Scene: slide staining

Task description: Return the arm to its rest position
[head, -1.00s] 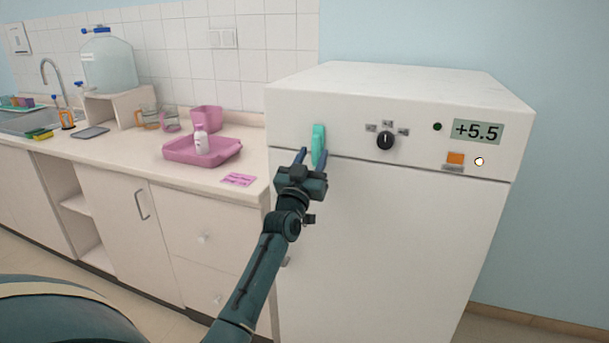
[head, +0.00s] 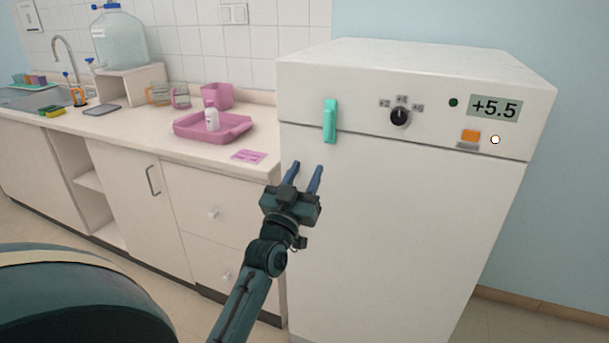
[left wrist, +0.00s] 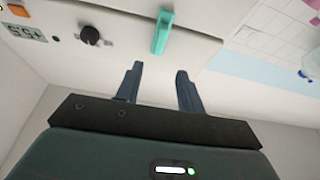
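My left gripper (head: 304,178) is open and empty in front of the white cabinet, below its green handle (head: 330,121). The gripper is apart from the handle. In the left wrist view, the two blue fingers (left wrist: 160,86) are spread with nothing between them, and the green handle (left wrist: 162,32) lies beyond them. The cabinet (head: 400,200) is closed. My right gripper is in neither view.
The cabinet front has a black knob (head: 400,117), a display reading +5.5 (head: 495,108) and an orange switch (head: 470,136). The counter at left holds a pink tray (head: 188,130) with a white bottle (head: 212,119), a pink note (head: 248,157) and a water jug (head: 118,42). Floor shows at right.

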